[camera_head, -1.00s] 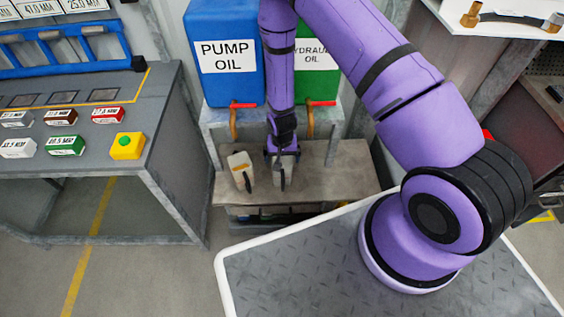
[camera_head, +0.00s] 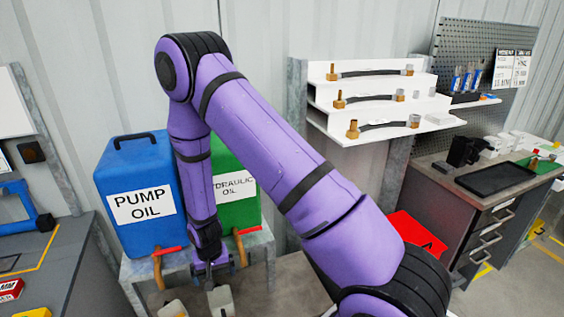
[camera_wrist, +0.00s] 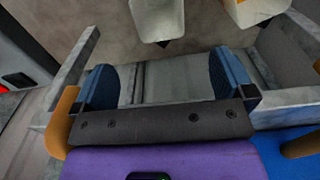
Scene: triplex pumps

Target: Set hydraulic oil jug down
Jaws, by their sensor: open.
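Two pale jugs stand side by side on the low bench below the oil tanks. The right jug (camera_head: 220,300), nearer the green hydraulic tank, is likely the hydraulic oil jug; no label on it is readable. The left jug (camera_head: 172,308) is beside it, and both are cut by the bottom edge. My gripper (camera_head: 212,270) is just above and behind the right jug. In the wrist view my gripper (camera_wrist: 165,76) has its blue-padded fingers wide apart with nothing between them. The right jug (camera_wrist: 157,18) is ahead, apart from the fingers; the left jug (camera_wrist: 252,9) also shows.
The blue pump oil tank (camera_head: 140,175) and green hydraulic oil tank (camera_head: 240,212) stand on a metal stand close around my arm, with taps jutting forward. White hose shelves (camera_head: 350,135) are to the right. A workbench with a black tray (camera_head: 495,179) is at far right.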

